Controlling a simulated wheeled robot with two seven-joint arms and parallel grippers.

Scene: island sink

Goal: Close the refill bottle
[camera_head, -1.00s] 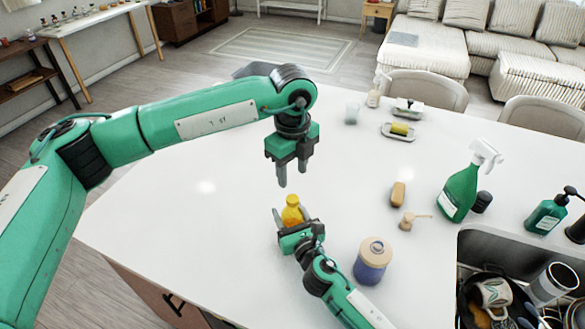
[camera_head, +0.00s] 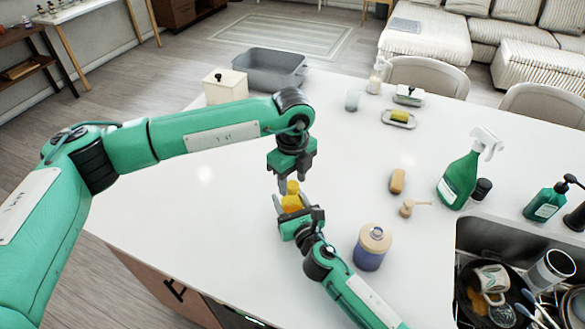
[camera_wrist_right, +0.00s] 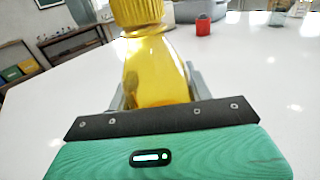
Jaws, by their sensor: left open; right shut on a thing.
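The refill bottle (camera_head: 292,203) is small, yellow and see-through. My right gripper (camera_head: 299,214) is shut around its body, near the counter. In the right wrist view the bottle (camera_wrist_right: 158,72) stands nearly upright between the fingers, and its ribbed yellow cap (camera_wrist_right: 138,12) sits at the neck, cut by the top edge. I cannot tell how tightly the cap sits. My left gripper (camera_head: 294,181) is open and points down, its fingertips at the height of the bottle's top in the head view. Whether they touch the cap is not clear.
A blue jar with a tan lid (camera_head: 372,246) stands right of my right gripper. A white box (camera_head: 225,86) and a grey basin (camera_head: 270,68) are at the back. A green spray bottle (camera_head: 460,180) stands near the sink. The counter left of the bottle is clear.

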